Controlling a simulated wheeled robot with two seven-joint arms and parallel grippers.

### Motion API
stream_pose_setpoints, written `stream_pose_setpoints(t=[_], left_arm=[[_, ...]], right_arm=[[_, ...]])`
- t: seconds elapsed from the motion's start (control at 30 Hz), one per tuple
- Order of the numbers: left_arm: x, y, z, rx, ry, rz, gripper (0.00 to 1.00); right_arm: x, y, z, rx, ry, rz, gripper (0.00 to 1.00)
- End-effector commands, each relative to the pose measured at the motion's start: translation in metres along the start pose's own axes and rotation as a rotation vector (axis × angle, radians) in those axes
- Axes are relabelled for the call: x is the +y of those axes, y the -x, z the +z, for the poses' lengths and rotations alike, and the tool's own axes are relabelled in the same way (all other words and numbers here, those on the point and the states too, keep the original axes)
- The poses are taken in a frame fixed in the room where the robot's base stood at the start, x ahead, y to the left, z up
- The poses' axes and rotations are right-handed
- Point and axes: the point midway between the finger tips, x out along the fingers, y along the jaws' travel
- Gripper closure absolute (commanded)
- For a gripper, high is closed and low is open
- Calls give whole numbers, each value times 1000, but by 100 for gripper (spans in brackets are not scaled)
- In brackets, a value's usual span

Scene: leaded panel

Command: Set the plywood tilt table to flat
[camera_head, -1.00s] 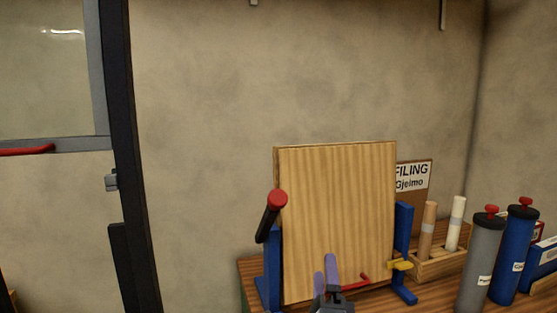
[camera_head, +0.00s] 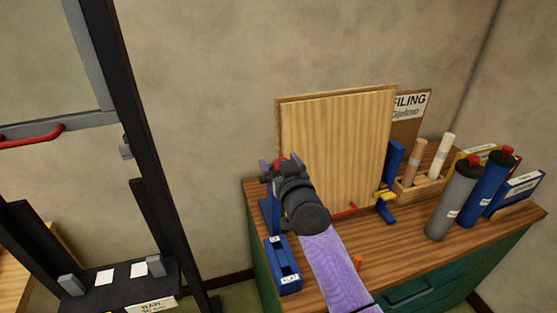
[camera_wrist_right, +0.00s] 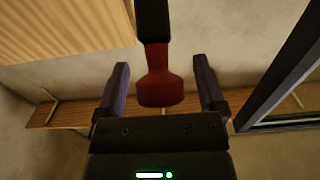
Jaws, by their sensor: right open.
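The plywood tilt table (camera_head: 335,150) stands nearly upright in a blue stand (camera_head: 391,170) on the wooden bench. A black lever with a red knob sits at its left side; in the head view my right gripper (camera_head: 279,162) mostly hides it, with a bit of the red knob (camera_head: 281,160) showing. In the right wrist view the red knob (camera_wrist_right: 161,90) lies between the two fingers of the open right gripper (camera_wrist_right: 162,85), with gaps on both sides. A yellow part (camera_head: 386,198) and a red bar (camera_head: 345,210) are at the board's lower edge. My left gripper is out of view.
Grey (camera_head: 455,200) and blue (camera_head: 490,188) cylinders stand at the right of the bench (camera_head: 430,255), by a wooden rack (camera_head: 425,190) of rolls. A labelled blue box (camera_head: 285,265) is at the front left. A dark frame (camera_head: 130,150) stands at the left.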

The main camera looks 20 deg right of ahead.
Motion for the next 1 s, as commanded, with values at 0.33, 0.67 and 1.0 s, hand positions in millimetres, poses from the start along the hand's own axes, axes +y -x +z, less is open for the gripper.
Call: stream_pose_setpoints(t=[0.33, 0.67, 1.0], left_arm=[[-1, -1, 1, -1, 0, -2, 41], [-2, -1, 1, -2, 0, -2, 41], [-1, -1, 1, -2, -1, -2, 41]], right_arm=[[0, -8, -1, 1, -1, 0, 11], [0, -8, -1, 1, -2, 0, 77], [0, -8, -1, 1, -2, 0, 100]])
